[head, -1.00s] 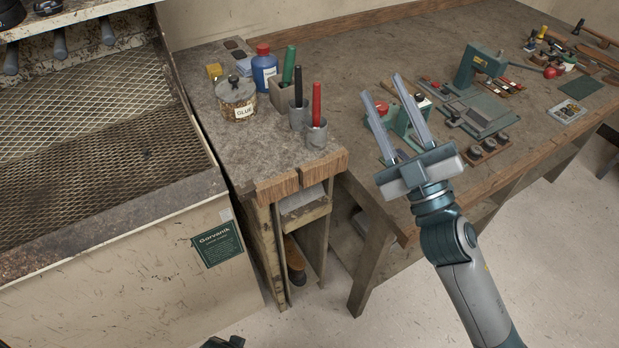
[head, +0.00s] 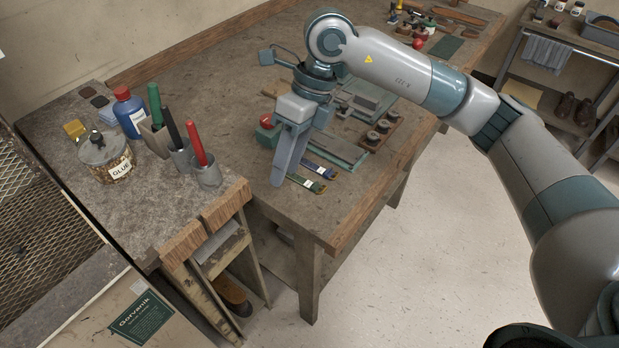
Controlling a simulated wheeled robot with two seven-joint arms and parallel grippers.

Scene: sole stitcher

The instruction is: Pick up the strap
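My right gripper (head: 280,180) points down over the bench, just left of these strips. Its fingers overlap from this angle, so the gap between them is hidden, as is anything between them. Whether the fingertips touch the bench is unclear. My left gripper is out of view.
A green press base (head: 335,148) and a wooden block with dark knobs (head: 380,134) sit behind the gripper. A shoe shelf (head: 570,65) stands far right.

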